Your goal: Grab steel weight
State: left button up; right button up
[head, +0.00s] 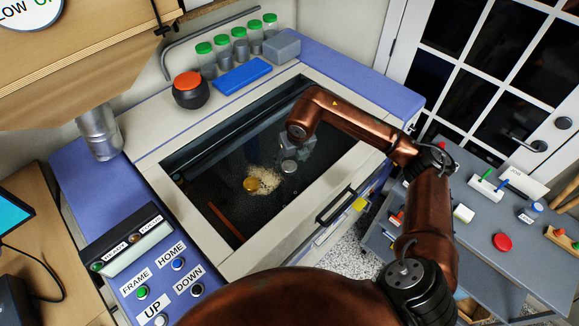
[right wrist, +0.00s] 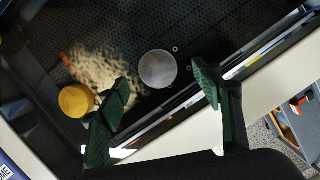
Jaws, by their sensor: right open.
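The steel weight (head: 289,166) is a small grey disc on the dark perforated bed (head: 225,205) of the machine. In the right wrist view the weight (right wrist: 158,69) lies beyond my fingertips, roughly between their lines. My right gripper (right wrist: 163,82) is open and empty, with its green-padded fingers spread. In the head view my right gripper (head: 296,150) reaches down into the bed over the weight, partly hidden by its own arm. A yellow brass-like weight (head: 251,184) lies to the left; it also shows in the right wrist view (right wrist: 76,101). My left gripper is not in view.
A grey cart (head: 470,250) is at the right.

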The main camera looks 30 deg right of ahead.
aim_at(289, 166)
jog(key=shift+x, duration=1.85)
jog(key=shift+a, duration=0.2)
jog(key=shift+c, duration=0.5)
jog(key=c, duration=1.4)
jog(key=shift+c, duration=0.5)
jog(key=shift+r, duration=0.15)
